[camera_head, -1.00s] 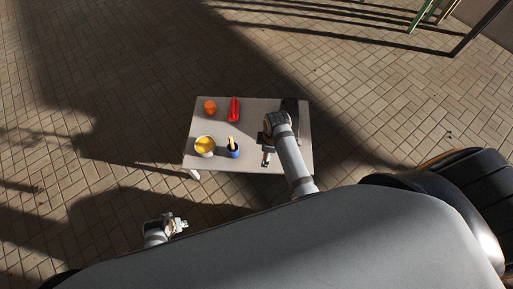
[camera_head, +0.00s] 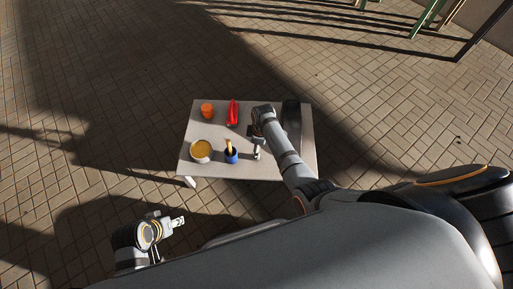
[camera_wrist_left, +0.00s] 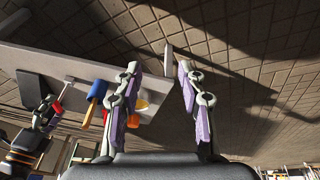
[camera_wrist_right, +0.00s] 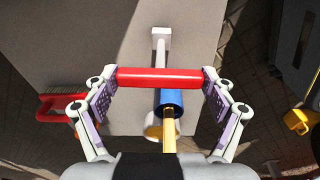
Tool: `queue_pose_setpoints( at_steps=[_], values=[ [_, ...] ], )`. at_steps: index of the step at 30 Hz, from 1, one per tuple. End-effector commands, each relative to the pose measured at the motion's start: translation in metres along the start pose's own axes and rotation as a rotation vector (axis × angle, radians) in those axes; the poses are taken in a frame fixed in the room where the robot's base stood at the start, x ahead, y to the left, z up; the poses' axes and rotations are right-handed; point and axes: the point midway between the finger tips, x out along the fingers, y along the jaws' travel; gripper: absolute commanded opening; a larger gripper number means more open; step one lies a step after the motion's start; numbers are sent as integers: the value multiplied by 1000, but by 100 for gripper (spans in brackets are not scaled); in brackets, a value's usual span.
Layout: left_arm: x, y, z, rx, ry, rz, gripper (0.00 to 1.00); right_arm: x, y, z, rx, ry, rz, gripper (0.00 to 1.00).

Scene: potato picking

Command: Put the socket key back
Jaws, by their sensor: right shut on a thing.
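The socket key has a red crossbar (camera_wrist_right: 160,77) and a pale shaft ending in a wider tip (camera_wrist_right: 161,34). My right gripper (camera_wrist_right: 158,82) is shut on the red crossbar, one finger at each end. My left gripper (camera_head: 178,222) is open and empty, off the table's near left.
On the grey table (camera_head: 189,127) are an orange cup (camera_head: 207,111), a red object (camera_head: 232,113), a white pot (camera_head: 201,152) with yellow contents and a dark item (camera_head: 291,113) at the right. Paving surrounds the table.

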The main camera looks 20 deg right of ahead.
Motion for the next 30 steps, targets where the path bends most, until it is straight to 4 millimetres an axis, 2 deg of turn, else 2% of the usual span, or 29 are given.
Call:
queue_pose_setpoints(
  at_steps=[7,8,11,23,26,30],
  values=[
    [3,1,0,-1,15,4,40,4,1,0,0,1,3,24],
    [3,1,0,-1,15,4,40,4,1,0,0,1,2,87],
    [3,1,0,-1,15,4,40,4,1,0,0,1,2,100],
    [0,1,0,-1,9,2,40,-1,1,0,0,2,3,100],
    [-13,-1,-4,3,-28,-9,40,-18,1,-1,0,2,5,100],
    [-38,-8,-6,5,-116,-39,40,-56,2,-1,0,3,6,100]
  ],
)
